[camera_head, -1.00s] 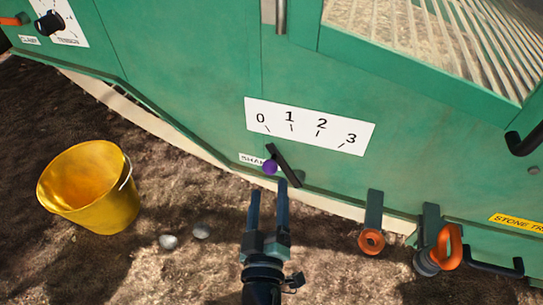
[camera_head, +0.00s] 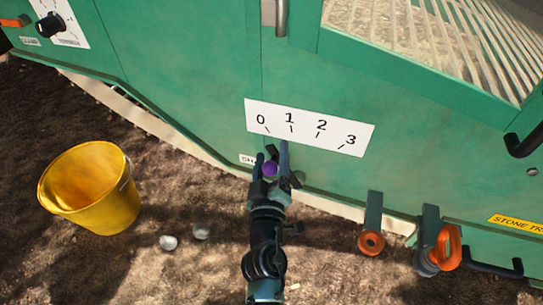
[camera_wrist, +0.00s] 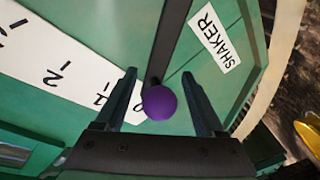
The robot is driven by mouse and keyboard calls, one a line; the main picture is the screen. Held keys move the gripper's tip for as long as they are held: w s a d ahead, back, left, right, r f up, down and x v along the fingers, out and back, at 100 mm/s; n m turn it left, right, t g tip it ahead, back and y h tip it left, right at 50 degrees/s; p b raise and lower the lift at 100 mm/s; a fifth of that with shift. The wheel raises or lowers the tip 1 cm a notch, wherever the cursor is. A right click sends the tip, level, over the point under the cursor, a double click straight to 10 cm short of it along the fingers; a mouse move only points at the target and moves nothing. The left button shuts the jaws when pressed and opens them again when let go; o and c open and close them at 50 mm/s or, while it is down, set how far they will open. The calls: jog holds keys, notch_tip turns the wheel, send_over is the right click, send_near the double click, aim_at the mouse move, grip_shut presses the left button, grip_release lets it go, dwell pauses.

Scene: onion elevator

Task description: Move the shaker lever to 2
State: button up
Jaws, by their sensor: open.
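The shaker lever is a dark bar with a purple knob (camera_head: 270,170) on the green machine, below a white scale plate (camera_head: 309,127) marked 0 to 3. The upper end of the bar points up and left, toward the 0 mark. My gripper (camera_head: 271,150) is open, with one finger on each side of the knob. In the wrist view the purple knob (camera_wrist: 159,102) sits between the two open fingers, with a gap visible at each side. The lower part of the lever is partly hidden by my gripper.
A yellow bucket (camera_head: 92,190) stands on the soil at left, with two pale stones (camera_head: 168,242) nearby. Orange-ended handles (camera_head: 371,242) stick out from the machine at lower right. A SHAKER label (camera_wrist: 215,42) is beside the lever.

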jog(key=c, duration=1.1)
jog(key=shift+a, duration=0.1)
grip_shut()
jog(key=shift+a+f, duration=0.15)
